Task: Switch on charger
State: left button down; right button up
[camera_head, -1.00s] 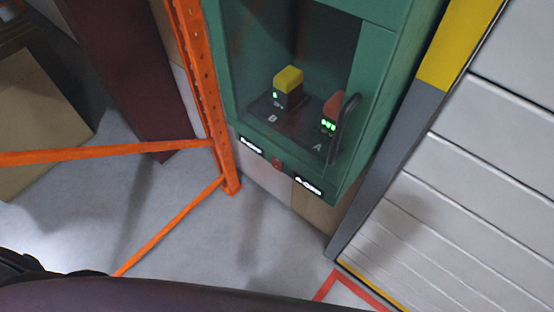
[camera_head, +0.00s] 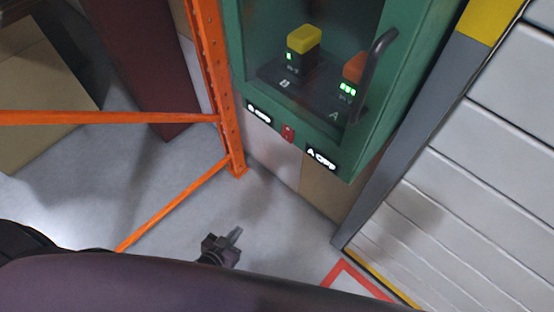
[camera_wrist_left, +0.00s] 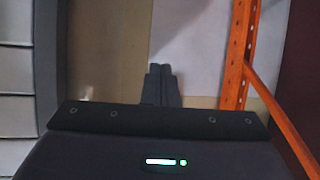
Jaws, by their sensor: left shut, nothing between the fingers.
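The charger is a green cabinet (camera_head: 395,110) at the top of the head view. In it stand a battery with a yellow top (camera_head: 304,40) at bay B and one with an orange top (camera_head: 354,70) at bay A, both with green lights. A small red switch (camera_head: 288,133) sits on the lower front edge between two lit labels. My left gripper (camera_head: 236,235) is shut and empty, below and left of the switch, apart from the cabinet. Its closed fingers also show in the left wrist view (camera_wrist_left: 161,84). My right gripper is not in view.
An orange rack upright (camera_head: 221,105) with braces stands left of the cabinet. A black handle (camera_head: 373,70) sticks out at the cabinet's right. A grey slatted panel (camera_head: 460,170) is at the right. Grey floor below the cabinet is open.

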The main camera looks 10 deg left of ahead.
aim_at(287, 135)
pick_arm(q)
jog(key=d+r+m+t+h+b, duration=0.1)
jog(key=d+r+t+h+b, duration=0.1)
jog(key=r, duration=1.2)
jog(key=w+d+r+m+t+h+b, duration=0.1)
jog(key=r+t+h+b, duration=0.4)
jog(key=r, duration=0.9)
jog(key=d+m+t+h, duration=0.1)
jog(key=t+h, duration=0.1)
jog(key=t, duration=0.1)
jog(key=shift+d, duration=0.35)
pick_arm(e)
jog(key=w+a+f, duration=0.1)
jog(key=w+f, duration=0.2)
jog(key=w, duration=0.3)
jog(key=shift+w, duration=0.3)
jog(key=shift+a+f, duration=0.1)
